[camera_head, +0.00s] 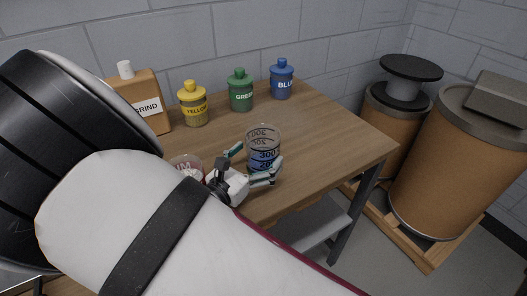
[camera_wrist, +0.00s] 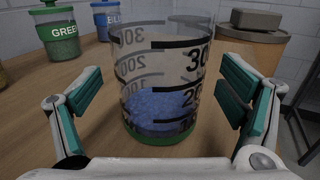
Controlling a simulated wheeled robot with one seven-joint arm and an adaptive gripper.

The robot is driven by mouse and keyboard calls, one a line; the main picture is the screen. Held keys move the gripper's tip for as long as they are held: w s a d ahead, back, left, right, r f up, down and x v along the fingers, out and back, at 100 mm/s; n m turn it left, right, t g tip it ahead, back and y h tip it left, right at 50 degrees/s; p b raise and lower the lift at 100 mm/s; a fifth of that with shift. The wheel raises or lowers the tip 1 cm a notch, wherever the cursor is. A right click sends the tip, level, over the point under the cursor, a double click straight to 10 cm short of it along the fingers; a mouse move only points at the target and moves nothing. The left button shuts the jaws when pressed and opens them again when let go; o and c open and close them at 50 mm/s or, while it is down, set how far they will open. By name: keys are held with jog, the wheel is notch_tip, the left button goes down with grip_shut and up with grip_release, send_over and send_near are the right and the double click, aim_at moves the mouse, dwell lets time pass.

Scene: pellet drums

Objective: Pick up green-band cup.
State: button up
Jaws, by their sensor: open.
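The green-band cup (camera_wrist: 150,85) is a clear measuring cup with black graduation marks, a green band at its base and blue pellets inside. It stands upright on the wooden table and shows in the head view (camera_head: 263,150) near the table's front edge. My gripper (camera_wrist: 160,105) is open, with one teal-padded finger on each side of the cup. Gaps show between the pads and the cup wall, so it is not held. In the head view my gripper (camera_head: 250,168) is at the cup, partly hidden by my arm.
Yellow (camera_head: 194,106), green (camera_head: 241,92) and blue (camera_head: 282,80) jars stand along the back of the table (camera_head: 330,135). A box labelled GRIND (camera_head: 152,108) is at the back left. Another clear cup (camera_head: 186,163) is left of my gripper. Large brown drums (camera_head: 450,165) stand right of the table.

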jog(key=shift+x, duration=0.85)
jog(key=c, duration=1.3)
notch_tip(320, 180, up, 10)
jog(key=shift+p, duration=0.35)
